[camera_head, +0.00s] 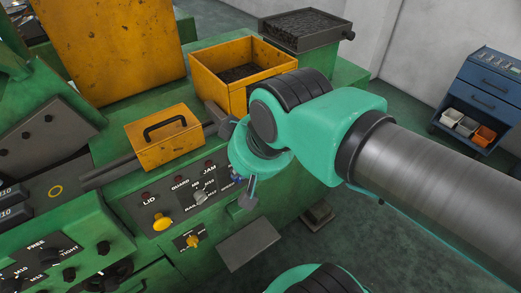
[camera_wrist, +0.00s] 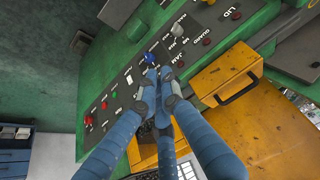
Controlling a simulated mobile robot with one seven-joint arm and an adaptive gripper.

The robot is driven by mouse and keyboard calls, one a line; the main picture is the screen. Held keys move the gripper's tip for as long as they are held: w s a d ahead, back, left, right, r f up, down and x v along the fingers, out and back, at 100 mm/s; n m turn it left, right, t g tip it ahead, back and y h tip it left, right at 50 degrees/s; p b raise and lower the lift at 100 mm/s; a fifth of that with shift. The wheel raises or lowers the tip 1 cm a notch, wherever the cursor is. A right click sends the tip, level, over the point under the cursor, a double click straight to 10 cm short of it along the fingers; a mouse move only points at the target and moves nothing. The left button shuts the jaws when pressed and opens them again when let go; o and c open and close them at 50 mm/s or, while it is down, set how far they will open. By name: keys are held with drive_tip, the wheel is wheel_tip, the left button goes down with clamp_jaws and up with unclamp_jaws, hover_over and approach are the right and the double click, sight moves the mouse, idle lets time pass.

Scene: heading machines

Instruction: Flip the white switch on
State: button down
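The green control panel (camera_wrist: 190,20) fills the upper middle of the wrist view. A small white switch (camera_wrist: 129,79) sits on it in a row, between a blue knob (camera_wrist: 149,58) and a green button (camera_wrist: 113,95). My gripper (camera_wrist: 158,75) has its fingertips close together, with nothing seen between them. In the wrist view the tips are just right of the white switch and below the blue knob; contact cannot be told. In the head view my gripper (camera_head: 247,194) is in front of the panel's right end, and my arm hides that part. The switch's position is too small to read.
A yellow box with a black handle (camera_head: 165,138) stands above the panel, and an open yellow bin (camera_head: 210,79) is behind it. A yellow knob (camera_head: 162,221) and a pale grey knob (camera_head: 201,198) are on the panel. Floor on the right is open before a blue cabinet (camera_head: 488,88).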

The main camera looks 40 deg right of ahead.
drive_tip(key=w+d+f+m+y+p, duration=0.1)
drive_tip(key=w+d+f+m+y, duration=0.15)
drive_tip(key=w+f+m, duration=0.45)
drive_tip(key=w+d+f+m+y+p, duration=0.1)
drive_tip(key=w+d+f+m, duration=0.25)
drive_tip(key=m, duration=0.75)
drive_tip(key=s+d+f+m+t+h+p, duration=0.1)
drive_tip(key=d+f+m, duration=0.5)
drive_tip(key=d+m, duration=0.2)
drive_tip(key=s+d+f+m+t+h+p, duration=0.1)
drive_tip(key=s+d+f+m+h, duration=0.1)
drive_tip(key=d+f+m, duration=0.4)
drive_tip(key=d+m, duration=0.3)
drive_tip(key=shift+s+d+m, duration=0.2)
drive_tip(key=shift+d+m, duration=0.1)
drive_tip(key=shift+d, duration=0.05)
drive_tip(key=shift+f+h, duration=0.15)
drive_tip(key=shift+h, duration=0.1)
